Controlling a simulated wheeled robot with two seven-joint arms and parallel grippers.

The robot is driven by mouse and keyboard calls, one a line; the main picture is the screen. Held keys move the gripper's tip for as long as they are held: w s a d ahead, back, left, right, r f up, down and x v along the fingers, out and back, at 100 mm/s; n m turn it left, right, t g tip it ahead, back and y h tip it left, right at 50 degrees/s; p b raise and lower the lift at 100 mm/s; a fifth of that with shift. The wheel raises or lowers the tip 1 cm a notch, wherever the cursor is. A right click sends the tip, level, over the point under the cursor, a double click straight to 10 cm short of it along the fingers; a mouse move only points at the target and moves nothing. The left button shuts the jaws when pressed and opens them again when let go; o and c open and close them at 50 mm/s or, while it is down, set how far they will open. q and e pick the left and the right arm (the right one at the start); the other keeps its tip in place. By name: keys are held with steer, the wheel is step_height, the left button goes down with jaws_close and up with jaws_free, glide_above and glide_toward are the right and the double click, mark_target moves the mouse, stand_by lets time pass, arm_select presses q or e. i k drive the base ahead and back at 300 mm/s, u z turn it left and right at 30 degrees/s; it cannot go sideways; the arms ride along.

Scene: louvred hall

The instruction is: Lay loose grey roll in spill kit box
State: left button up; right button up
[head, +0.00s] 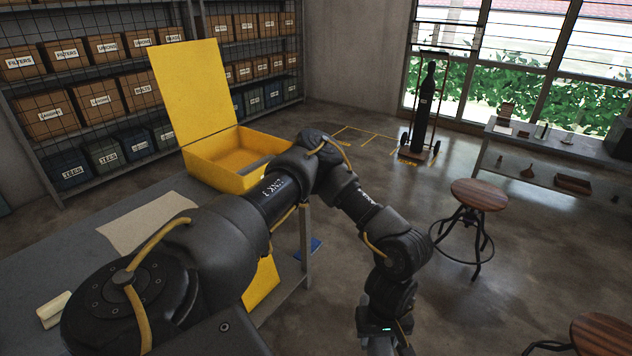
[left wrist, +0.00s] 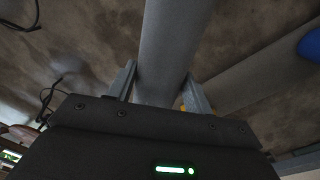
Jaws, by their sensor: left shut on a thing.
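The yellow spill kit box (head: 211,173) stands on the grey table with its lid (head: 193,88) raised upright and its top open. A grey shape shows inside it at the right; I cannot tell what it is. In the left wrist view, my left gripper (left wrist: 161,88) is shut on the grey roll (left wrist: 172,40), which runs between the two fingers and out of the top of the picture. In the head view, my left arm reaches across the table to the right of the box, and its hand is low at the bottom edge, largely cut off. My right gripper is out of view.
The table (head: 85,225) carries a beige sheet (head: 147,222) and a small cream object (head: 53,310). A yellow panel (head: 262,284) and a blue item (head: 312,247) are low by the table. A stool (head: 479,194) stands right; shelves line the back left.

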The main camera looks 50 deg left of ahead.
mark_target(242, 160)
steer(key=i, duration=1.3)
steer(key=u, duration=1.25)
steer(key=i, duration=0.85)
steer(key=u, duration=1)
